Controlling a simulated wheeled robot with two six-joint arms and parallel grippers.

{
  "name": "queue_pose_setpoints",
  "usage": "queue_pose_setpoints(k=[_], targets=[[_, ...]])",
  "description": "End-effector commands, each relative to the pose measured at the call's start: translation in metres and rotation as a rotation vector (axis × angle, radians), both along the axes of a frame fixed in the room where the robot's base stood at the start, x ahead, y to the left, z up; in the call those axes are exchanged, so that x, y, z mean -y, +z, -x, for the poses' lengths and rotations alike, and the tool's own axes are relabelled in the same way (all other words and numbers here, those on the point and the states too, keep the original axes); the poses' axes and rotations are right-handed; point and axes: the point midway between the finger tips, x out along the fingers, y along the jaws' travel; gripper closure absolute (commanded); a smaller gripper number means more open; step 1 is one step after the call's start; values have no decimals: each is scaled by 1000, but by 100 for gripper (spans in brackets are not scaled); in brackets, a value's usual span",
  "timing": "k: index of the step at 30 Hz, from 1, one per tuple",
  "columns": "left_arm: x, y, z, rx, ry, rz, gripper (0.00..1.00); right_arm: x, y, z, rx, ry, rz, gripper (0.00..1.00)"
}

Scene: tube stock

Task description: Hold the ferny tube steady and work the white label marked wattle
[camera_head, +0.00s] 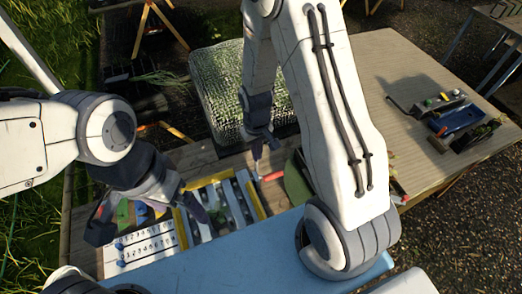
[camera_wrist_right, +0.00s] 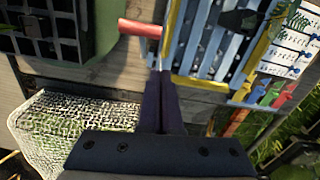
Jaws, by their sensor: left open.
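I cannot pick out the ferny tube or a white label marked wattle with certainty. Some ferny green leaves (camera_wrist_right: 298,22) show at the upper right of the right wrist view, beside a white numbered board (camera_wrist_right: 290,55). My left gripper (camera_head: 146,216) is open, its fingers spread above the numbered board (camera_head: 140,247) and the left end of a yellow-ended rack (camera_head: 222,181).
Green and other coloured pieces (camera_head: 123,212) lie near the left gripper. A dark-celled green tray (camera_wrist_right: 50,35) is beside the rack. A mesh-covered block (camera_head: 225,85) stands behind the bench. A wooden table (camera_head: 400,75) at right holds a blue tray (camera_head: 457,120).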

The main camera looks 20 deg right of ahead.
Motion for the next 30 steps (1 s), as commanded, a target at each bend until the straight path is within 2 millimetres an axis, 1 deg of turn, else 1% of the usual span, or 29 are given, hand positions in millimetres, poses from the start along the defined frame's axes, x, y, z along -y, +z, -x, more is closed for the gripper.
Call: queue_pose_setpoints(k=[1,2,5,6,8,9,12,15,18,20,27,28,29,30], targets=[[0,0,0,0,0,0,8,-14,0,2,0,93,0,100],[0,0,0,0,0,0,8,-23,1,3,1,160,0,100],[0,0,0,0,0,0,8,-59,1,12,2,437,0,100],[0,0,0,0,0,0,8,-74,2,17,2,559,0,100],[0,0,0,0,0,0,8,-95,2,26,2,740,0,100],[0,0,0,0,0,0,8,-109,2,32,3,859,0,100],[0,0,0,0,0,0,8,-137,3,48,2,1117,0,100],[0,0,0,0,0,0,8,-156,3,62,2,1309,0,100],[0,0,0,0,0,0,8,-166,3,70,3,1423,0,100],[0,0,0,0,0,0,8,-169,4,72,3,1457,0,100],[0,0,0,0,0,0,8,-170,4,73,3,1472,0,100],[0,0,0,0,0,0,15,-170,4,73,3,1472,0,100],[0,0,0,-1,0,-1,17,-170,4,73,3,1472,0,100],[0,0,-1,-1,3,-1,17,-170,4,73,3,1471,0,100]])
